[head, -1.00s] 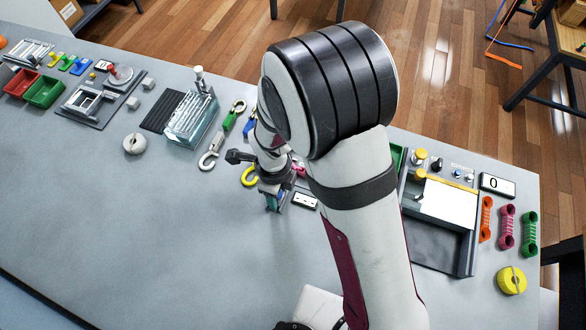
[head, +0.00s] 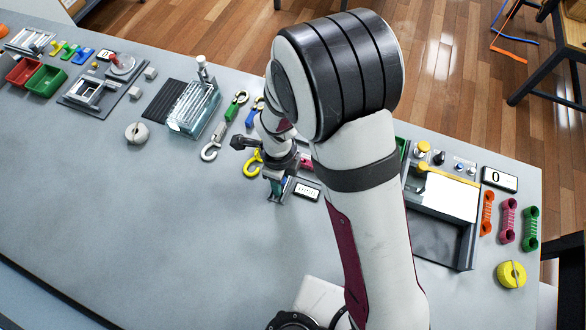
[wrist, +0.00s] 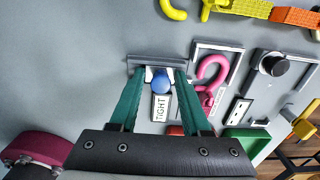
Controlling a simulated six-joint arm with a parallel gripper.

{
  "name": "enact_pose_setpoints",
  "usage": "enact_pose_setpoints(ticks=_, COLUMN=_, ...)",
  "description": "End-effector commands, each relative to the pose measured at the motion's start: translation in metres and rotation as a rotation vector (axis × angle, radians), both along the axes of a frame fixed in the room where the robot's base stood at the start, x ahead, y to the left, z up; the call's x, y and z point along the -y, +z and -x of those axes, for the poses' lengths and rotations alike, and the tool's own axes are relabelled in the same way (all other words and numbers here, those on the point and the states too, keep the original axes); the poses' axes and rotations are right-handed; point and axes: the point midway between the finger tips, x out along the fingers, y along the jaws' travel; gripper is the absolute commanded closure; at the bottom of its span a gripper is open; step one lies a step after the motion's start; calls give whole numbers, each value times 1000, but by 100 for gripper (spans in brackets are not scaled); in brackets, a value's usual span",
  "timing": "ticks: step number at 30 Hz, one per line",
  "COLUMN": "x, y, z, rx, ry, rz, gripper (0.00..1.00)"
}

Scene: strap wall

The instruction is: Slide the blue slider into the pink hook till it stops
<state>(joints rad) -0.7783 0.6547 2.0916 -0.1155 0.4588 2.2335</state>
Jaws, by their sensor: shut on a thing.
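In the wrist view the blue slider (wrist: 161,84) shows as a rounded blue piece between the two teal fingers of my gripper (wrist: 161,75), which is shut on it. It sits at a grey rail with a white plate marked TIGHT below it. The pink hook (wrist: 212,75) lies to the right of my right finger, in a pale frame, with a clear gap between it and the slider. In the head view my gripper (head: 277,188) is low over the table. My arm hides much of the area around the pink hook there.
A yellow hook (head: 253,164) lies just left of my gripper, and a grey hook (head: 209,152) farther left. A white plate (head: 307,191) is close on the right. A grey tray (head: 440,243) stands farther right. The front table area is clear.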

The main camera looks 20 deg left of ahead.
Motion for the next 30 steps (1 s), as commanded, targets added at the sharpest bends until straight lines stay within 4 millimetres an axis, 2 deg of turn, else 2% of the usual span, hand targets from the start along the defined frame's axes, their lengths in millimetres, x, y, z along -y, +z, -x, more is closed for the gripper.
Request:
enact_pose_setpoints(ticks=6, x=0, y=0, z=0, rx=1, ry=1, rz=-1, gripper=84)
enact_pose_setpoints(ticks=7, x=0, y=0, z=0, rx=1, ry=2, rz=-1, gripper=49)
enact_pose_setpoints(ticks=14, x=0, y=1, z=0, rx=2, ry=1, rz=-1, gripper=49)
enact_pose_setpoints(ticks=27, x=-1, y=53, z=-1, rx=3, ry=2, rz=-2, gripper=49)
enact_pose_setpoints(ticks=30, x=-1, y=59, z=0, rx=2, ry=1, rz=-2, gripper=49)
